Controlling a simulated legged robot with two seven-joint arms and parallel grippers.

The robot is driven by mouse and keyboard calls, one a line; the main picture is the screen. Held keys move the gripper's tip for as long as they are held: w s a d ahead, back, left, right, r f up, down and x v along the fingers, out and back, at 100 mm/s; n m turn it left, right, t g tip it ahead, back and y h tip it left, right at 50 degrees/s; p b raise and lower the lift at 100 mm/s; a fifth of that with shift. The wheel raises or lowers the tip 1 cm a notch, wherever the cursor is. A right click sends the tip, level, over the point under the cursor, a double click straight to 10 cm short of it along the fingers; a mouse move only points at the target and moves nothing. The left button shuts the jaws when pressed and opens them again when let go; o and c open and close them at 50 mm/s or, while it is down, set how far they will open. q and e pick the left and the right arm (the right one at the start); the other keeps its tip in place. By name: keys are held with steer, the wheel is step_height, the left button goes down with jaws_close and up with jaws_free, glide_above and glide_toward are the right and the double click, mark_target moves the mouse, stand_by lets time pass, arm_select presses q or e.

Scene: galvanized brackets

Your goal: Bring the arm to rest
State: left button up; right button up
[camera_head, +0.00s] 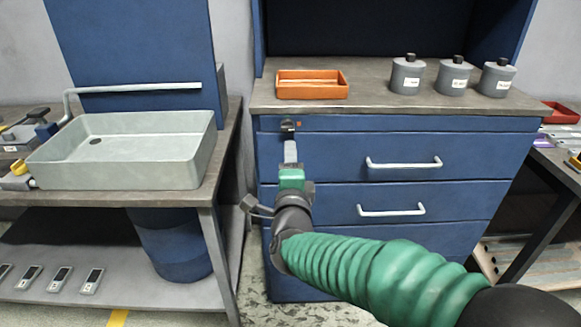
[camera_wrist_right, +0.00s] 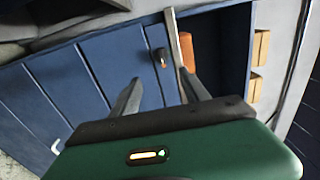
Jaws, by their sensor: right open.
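My right arm (camera_head: 370,275), in a green ribbed sleeve, comes in from the lower right in the head view. Its gripper (camera_head: 290,146) points away from me at the upper left of the blue cabinet's drawer fronts. In the right wrist view the gripper (camera_wrist_right: 160,80) has its two fingers spread with nothing between them. A small dark fitting (camera_wrist_right: 161,58) on the blue front shows beyond the fingers; it also shows in the head view (camera_head: 288,126). I cannot tell how far the fingertips are from it. My left gripper is not in view.
An orange tray (camera_head: 312,94) and three grey lidded canisters (camera_head: 407,77) stand on the cabinet top (camera_head: 375,101). The drawers have white handles (camera_head: 404,163). A bench with a grey basin (camera_head: 60,166) stands left. Floor shows between bench and cabinet.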

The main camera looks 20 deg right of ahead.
steer(key=v, duration=0.3)
steer(key=shift+f, duration=0.1)
step_height(320, 180, down, 11)
steer(key=s+a+n+g+y, duration=0.2)
steer(key=n+g+y, duration=0.2)
steer(key=n, duration=0.4)
steer(key=s+d+f+n+g+y, duration=0.1)
steer(key=s+d+f+n+g, duration=0.1)
steer(key=s+f+n+g, duration=0.65)
steer(key=s+d+f+n+g, duration=0.3)
steer(key=s+f+n, duration=0.2)
steer(key=s+f, duration=0.7)
step_height(320, 180, up, 27)
steer(key=s+p, duration=0.1)
steer(key=p, duration=2.4)
steer(key=shift+a+f+t, duration=0.2)
steer(key=shift+a+t, duration=0.1)
steer(key=shift+t, duration=0.05)
